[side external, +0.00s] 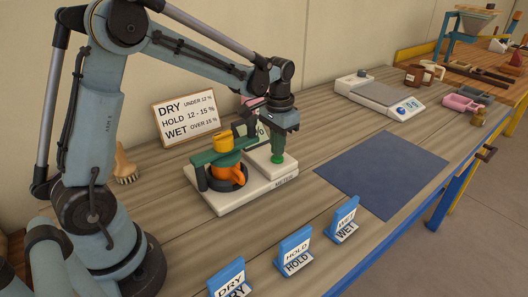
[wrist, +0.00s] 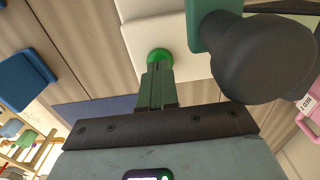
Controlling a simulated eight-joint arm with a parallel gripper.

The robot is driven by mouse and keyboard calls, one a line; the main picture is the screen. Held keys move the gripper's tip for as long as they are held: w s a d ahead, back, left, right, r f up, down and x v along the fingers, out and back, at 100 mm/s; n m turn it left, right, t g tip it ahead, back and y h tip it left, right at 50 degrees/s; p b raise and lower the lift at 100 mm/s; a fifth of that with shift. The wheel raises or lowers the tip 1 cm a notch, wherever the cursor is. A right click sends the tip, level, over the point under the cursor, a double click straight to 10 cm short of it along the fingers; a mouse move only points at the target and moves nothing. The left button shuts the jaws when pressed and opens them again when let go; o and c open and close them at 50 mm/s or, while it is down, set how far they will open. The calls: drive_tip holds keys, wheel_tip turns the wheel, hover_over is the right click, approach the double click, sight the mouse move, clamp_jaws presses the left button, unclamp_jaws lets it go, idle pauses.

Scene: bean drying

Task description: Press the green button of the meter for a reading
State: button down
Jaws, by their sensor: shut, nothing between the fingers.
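The meter (side external: 256,194) is a pale unit on the bench, with an orange cup (side external: 223,142) and green and dark parts on its left. Its green button (side external: 277,159) sits on the raised right block. My gripper (side external: 278,151) is shut and empty, pointing down right over the button. In the wrist view, the green fingers (wrist: 158,68) end at the round green button (wrist: 159,55) and cover part of it. I cannot tell whether they touch it. The meter's display is mostly hidden behind my arm; a "%" sign shows.
A dark rounded handle (wrist: 262,60) stands close beside my fingers in the wrist view. A blue mat (side external: 380,177) lies right of the meter. DRY (side external: 228,280), HOLD (side external: 295,252) and WET (side external: 345,220) stands line the front. A scale (side external: 378,95) stands farther back.

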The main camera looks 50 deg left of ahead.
drive_tip(key=shift+f, duration=0.7)
idle(0.7)
drive_tip(key=shift+r, duration=2.8)
